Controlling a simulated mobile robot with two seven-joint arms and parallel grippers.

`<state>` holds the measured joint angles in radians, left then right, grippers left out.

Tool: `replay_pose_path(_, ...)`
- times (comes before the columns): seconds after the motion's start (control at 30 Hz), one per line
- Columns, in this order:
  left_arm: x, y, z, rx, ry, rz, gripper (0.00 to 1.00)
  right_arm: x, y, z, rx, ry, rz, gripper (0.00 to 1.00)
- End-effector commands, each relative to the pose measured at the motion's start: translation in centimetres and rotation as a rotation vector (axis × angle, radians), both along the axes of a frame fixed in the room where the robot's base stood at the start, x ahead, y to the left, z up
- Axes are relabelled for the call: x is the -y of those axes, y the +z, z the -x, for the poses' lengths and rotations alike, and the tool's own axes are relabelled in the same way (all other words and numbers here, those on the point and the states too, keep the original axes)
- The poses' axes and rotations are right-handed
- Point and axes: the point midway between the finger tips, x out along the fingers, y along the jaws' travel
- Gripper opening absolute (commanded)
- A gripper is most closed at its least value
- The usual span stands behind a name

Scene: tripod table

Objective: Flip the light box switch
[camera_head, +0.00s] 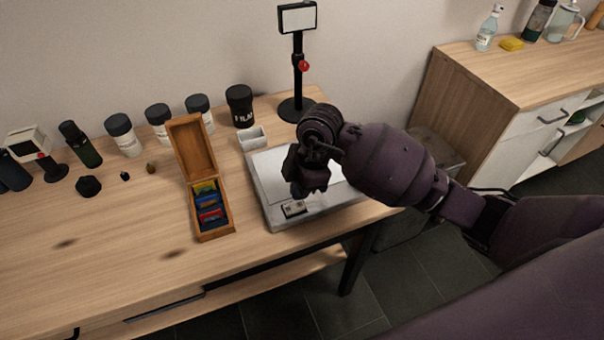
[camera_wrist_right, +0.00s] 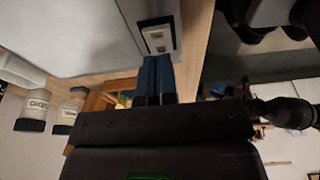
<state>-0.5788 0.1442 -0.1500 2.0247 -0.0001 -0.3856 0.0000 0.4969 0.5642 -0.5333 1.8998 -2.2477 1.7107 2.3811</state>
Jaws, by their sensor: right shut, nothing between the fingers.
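The light box (camera_head: 266,178) is a flat grey-white box on the wooden table. Its switch (camera_head: 293,208) is a small panel with a light plate and a dark part near the front edge of its top. In the right wrist view the switch (camera_wrist_right: 160,37) lies just beyond the fingertips. My right gripper (camera_head: 297,190) is over the box, close behind the switch. Its blue fingers (camera_wrist_right: 157,60) are shut and empty, with the tips close to the switch plate; I cannot tell if they touch it. My arm hides the right part of the box. My left gripper is not in view.
An open wooden case (camera_head: 233,222) with coloured items stands left of the box. Behind are a small white container (camera_head: 252,140), a black jar (camera_head: 240,108) and a black stand (camera_head: 297,80). Several white jars line the back. The table's left front is clear.

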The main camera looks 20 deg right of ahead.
Motion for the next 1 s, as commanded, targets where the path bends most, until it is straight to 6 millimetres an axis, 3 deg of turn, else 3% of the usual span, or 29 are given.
replay_pose_path(0.03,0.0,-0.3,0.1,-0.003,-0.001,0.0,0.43,0.1,-1.0,0.1,-0.005,-0.001,0.001,0.0)
replay_pose_path(0.2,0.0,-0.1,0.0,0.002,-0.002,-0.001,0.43,0.3,-2.2,0.0,-0.001,-0.002,0.0,0.0)
replay_pose_path(0.67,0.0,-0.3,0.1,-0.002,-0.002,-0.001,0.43,0.4,-2.5,0.0,0.0,-0.001,-0.001,0.0)
replay_pose_path(0.87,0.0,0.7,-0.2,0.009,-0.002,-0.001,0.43,0.7,-3.0,0.0,-0.004,-0.003,-0.074,0.0)
replay_pose_path(1.0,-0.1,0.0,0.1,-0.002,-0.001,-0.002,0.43,0.6,-3.2,0.0,-0.003,0.002,-0.076,0.0)
